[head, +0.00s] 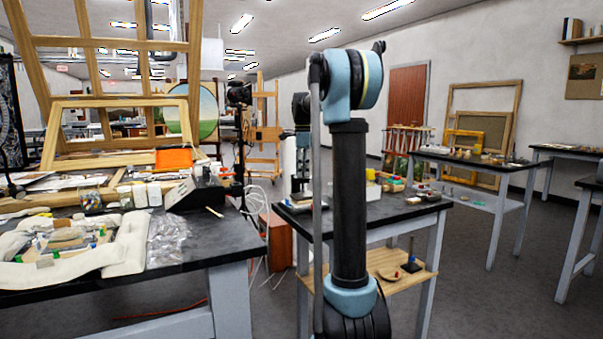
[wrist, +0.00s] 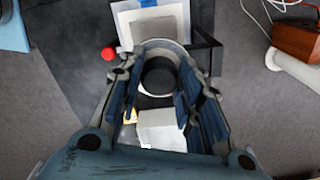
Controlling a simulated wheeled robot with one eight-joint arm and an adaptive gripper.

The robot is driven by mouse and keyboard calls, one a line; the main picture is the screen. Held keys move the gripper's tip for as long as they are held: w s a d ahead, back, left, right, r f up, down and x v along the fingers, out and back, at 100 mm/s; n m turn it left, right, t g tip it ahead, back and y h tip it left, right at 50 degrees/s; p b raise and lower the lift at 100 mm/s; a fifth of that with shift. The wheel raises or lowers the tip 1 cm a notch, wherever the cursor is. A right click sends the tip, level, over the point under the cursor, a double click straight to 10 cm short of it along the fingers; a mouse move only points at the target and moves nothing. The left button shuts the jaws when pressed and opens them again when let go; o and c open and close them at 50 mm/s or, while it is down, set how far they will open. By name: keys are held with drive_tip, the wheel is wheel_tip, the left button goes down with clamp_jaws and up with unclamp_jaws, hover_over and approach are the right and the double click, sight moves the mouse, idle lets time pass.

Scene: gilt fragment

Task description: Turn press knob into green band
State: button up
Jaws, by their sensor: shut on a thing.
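In the wrist view my gripper (wrist: 158,88) has its two fingers around a dark round knob (wrist: 158,72), which I take to be the press knob. The gripper is shut on it, one finger on each side. A pale rim shows just below the knob. No green band or pointer can be made out; the fingers hide much of the knob's side. In the head view the far end of my arm points down over the small black-topped table (head: 375,222), and the knob cannot be told apart there.
A red ball-shaped part (wrist: 109,54) sits left of the fingers. A white block (wrist: 162,130) lies between the fingers' bases. A white sheet with blue tape (wrist: 125,14) lies beyond. A wooden box (wrist: 297,42) stands at right. A cluttered workbench (head: 190,245) stands left.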

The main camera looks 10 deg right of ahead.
drive_tip(key=shift+w, duration=0.15)
drive_tip(key=o, duration=1.1)
drive_tip(key=shift+c, duration=0.2)
wheel_tip(320, 180, up, 12)
drive_tip(key=shift+f, duration=0.1)
drive_tip(key=s+f+n+t, duration=0.1)
drive_tip(key=s+f+n, duration=0.5)
drive_tip(key=s, duration=0.7)
drive_tip(key=s+f+n, duration=0.4)
drive_tip(key=s+f, duration=0.4)
drive_tip(key=s, duration=0.4)
drive_tip(key=s+f+n, duration=0.4)
drive_tip(key=s+f, duration=0.5)
drive_tip(key=f, duration=0.3)
drive_tip(key=s+f+n+t, duration=0.1)
drive_tip(key=s+f+n, duration=0.3)
drive_tip(key=s+f, duration=0.6)
drive_tip(key=shift+s+f+n, duration=0.15)
drive_tip(key=shift+f+n, duration=0.25)
drive_tip(key=shift+f, duration=0.45)
